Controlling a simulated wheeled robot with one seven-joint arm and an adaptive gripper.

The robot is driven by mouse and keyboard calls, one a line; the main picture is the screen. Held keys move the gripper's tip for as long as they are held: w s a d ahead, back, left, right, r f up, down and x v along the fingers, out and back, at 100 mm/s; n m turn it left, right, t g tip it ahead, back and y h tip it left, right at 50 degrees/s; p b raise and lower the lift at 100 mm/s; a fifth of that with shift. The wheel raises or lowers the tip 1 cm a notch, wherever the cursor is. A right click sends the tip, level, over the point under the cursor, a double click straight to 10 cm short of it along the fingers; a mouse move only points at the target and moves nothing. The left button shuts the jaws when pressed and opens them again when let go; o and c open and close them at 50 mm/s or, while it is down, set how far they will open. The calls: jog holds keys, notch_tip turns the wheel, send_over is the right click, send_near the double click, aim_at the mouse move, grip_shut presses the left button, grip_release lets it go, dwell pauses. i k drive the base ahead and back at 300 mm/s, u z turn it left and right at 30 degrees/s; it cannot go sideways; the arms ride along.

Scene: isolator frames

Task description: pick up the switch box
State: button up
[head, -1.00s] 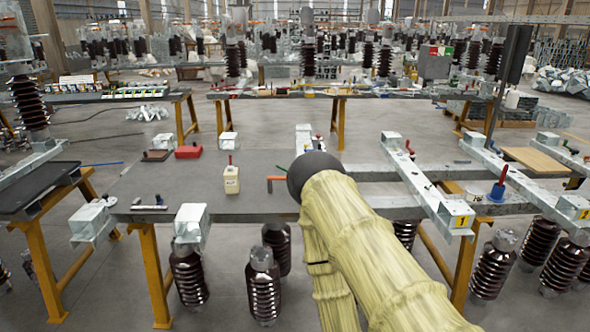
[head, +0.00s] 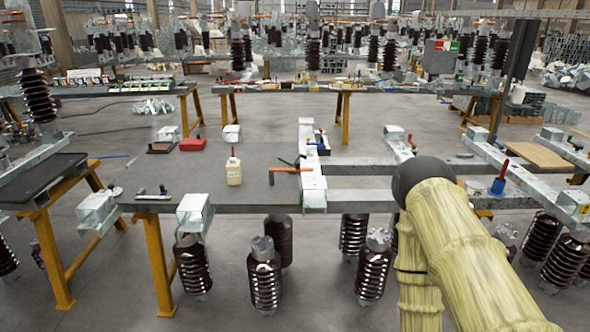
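A grey box (head: 439,58) with a red, white and green label stands upright on the far table at the right, beside a dark upright panel. It may be the switch box, but I cannot tell for sure. My arm in its cream sleeve rises from the lower right to a dark rounded joint, and a second sleeved part drops behind it. My gripper is not visible, and nothing is seen touching the grey box.
The near grey table (head: 230,180) holds a cream bottle (head: 234,171), a red box (head: 193,144), an orange-handled tool (head: 290,171) and metal beams (head: 312,170). A blue pot (head: 498,187) stands on beams at the right. Open floor lies between near and far tables.

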aim_at(234, 170)
jog(key=u, duration=0.6)
jog(key=i, duration=0.7)
jog(key=u, duration=0.6)
jog(key=i, duration=0.7)
jog(key=z, duration=0.15)
